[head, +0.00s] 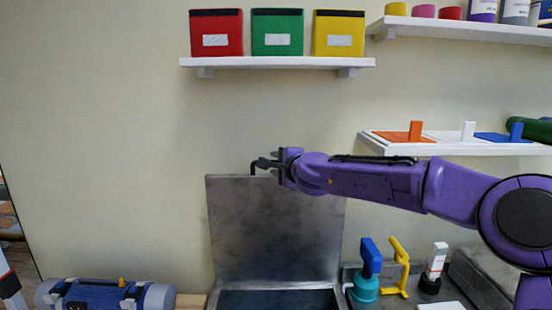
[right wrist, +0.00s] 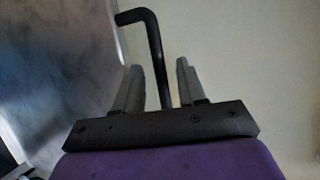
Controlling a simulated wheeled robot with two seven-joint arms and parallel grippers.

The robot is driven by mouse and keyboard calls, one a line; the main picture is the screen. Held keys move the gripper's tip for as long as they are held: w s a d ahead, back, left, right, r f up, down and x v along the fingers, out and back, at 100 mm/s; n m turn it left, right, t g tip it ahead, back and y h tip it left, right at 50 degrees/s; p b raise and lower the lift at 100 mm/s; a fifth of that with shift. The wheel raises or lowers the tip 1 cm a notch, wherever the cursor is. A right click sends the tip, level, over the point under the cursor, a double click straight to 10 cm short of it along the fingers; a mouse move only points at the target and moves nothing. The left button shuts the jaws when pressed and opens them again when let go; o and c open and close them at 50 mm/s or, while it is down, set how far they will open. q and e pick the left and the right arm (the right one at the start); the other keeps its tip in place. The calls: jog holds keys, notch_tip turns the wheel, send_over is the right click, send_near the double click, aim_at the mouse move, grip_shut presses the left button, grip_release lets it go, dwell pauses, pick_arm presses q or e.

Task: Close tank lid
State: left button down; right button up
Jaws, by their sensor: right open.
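The tank lid (head: 272,230) is a grey metal panel standing upright behind the open tank (head: 280,299), whose dark inside shows at the bottom of the head view. In the right wrist view the lid (right wrist: 50,75) fills the left side. A black bent handle (head: 253,168) rises at the lid's top edge; it also shows in the right wrist view (right wrist: 155,50). My right gripper (head: 272,163) is at the lid's top edge, open, with the handle's bar between its two fingers (right wrist: 153,82) in the wrist picture. Contact cannot be told. My left gripper is out of view.
Red, green and yellow boxes stand on a white shelf (head: 280,62) above. Another shelf (head: 450,145) with coloured paddles is behind my right arm. Blue and yellow tools (head: 368,270) stand right of the tank. A blue cylinder (head: 105,295) lies at lower left.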

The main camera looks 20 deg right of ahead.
jog(key=x, duration=0.3)
jog(key=shift+d+f, duration=0.15)
jog(key=shift+s+d+r, duration=0.1)
jog(key=shift+s+r, duration=0.2)
jog(key=shift+s, duration=0.25)
jog(key=c, duration=0.5)
jog(key=shift+w+f, duration=0.15)
jog(key=shift+w, duration=0.05)
grip_shut()
jog(key=shift+s+f, duration=0.1)
jog(key=shift+s, duration=0.15)
